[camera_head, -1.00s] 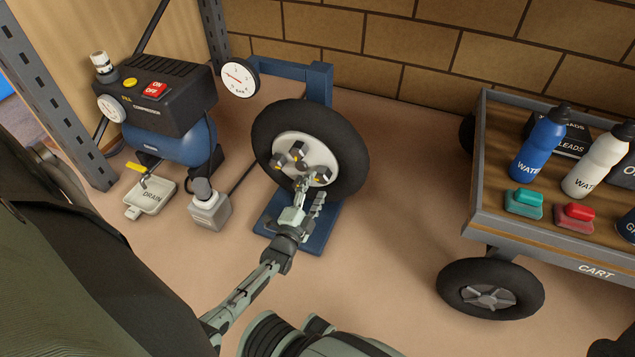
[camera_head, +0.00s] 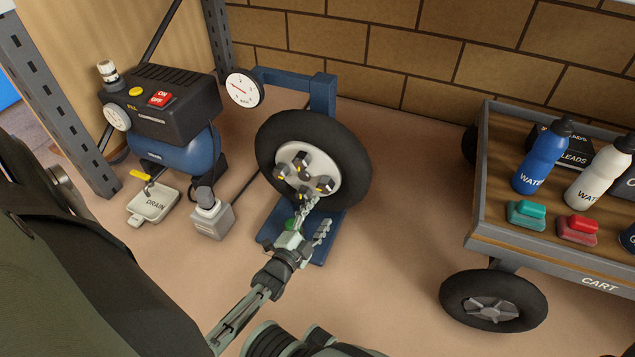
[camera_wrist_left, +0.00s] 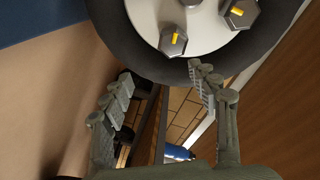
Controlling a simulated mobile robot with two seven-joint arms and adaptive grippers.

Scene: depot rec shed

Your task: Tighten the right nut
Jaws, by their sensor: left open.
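The wheel (camera_head: 350,150) has a black tyre and a pale hub, and it stands on a blue stand (camera_head: 323,95). Several dark nuts with yellow marks sit on the hub. The right nut (camera_head: 326,184) is at the hub's right side. My left gripper (camera_head: 317,217) is open and empty just below the hub, in front of the tyre's lower edge. In the left wrist view my left gripper (camera_wrist_left: 160,76) has its fingers spread, apart from the nuts above them. I cannot tell which nut there is the right one. My right gripper is out of view.
A compressor (camera_head: 165,120) with a gauge and a drain tray (camera_head: 153,203) stand at the left. A cart (camera_head: 540,250) with bottles and red and teal items is at the right. The floor (camera_head: 405,200) between wheel and cart is clear.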

